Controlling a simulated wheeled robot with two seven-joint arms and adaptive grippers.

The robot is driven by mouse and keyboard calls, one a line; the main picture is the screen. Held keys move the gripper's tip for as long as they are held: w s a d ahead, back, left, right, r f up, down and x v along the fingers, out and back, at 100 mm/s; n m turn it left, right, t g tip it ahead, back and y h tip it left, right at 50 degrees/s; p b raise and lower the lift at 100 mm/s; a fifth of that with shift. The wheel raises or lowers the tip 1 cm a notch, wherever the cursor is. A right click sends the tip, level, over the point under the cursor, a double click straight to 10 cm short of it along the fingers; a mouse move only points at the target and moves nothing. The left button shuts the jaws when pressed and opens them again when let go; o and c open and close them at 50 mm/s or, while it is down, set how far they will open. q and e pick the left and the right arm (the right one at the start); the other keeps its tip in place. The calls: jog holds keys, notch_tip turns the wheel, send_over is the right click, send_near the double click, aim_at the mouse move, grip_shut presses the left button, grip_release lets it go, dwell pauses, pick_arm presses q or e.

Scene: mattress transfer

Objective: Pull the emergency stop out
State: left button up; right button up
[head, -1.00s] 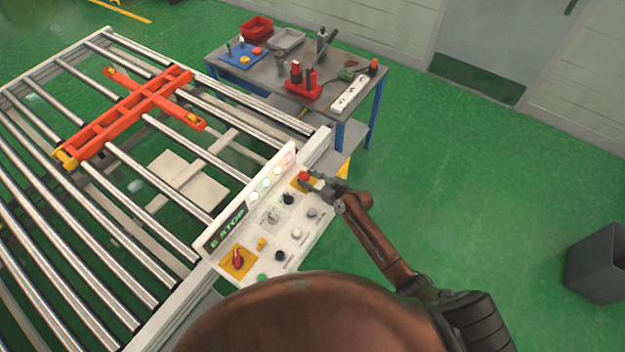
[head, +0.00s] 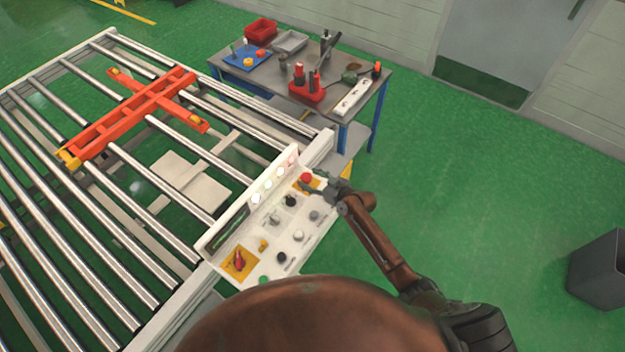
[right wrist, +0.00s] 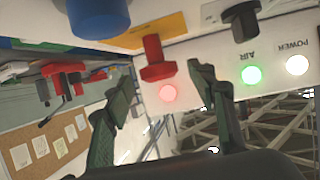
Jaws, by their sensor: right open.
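The emergency stop is a red mushroom button (head: 306,177) on a yellow plate at the far right end of the white control panel (head: 322,226). In the right wrist view the red button (right wrist: 155,58) stands out from its yellow plate (right wrist: 128,36). My right gripper (head: 315,184) is beside the button at the panel's right edge. In the right wrist view its two dark fingers (right wrist: 160,82) are spread, one on each side of the button, with gaps showing; they hold nothing. My left gripper is not in view.
A red rotary handle (head: 239,259) sits on another yellow plate at the panel's near end. Black and grey knobs lie between. Lit lamps (head: 267,185) line the upright strip. A roller conveyor (head: 130,200) adjoins the panel; a tool table (head: 270,75) stands behind.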

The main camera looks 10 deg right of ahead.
jog(key=v, duration=1.2)
jog(key=shift+f, duration=0.1)
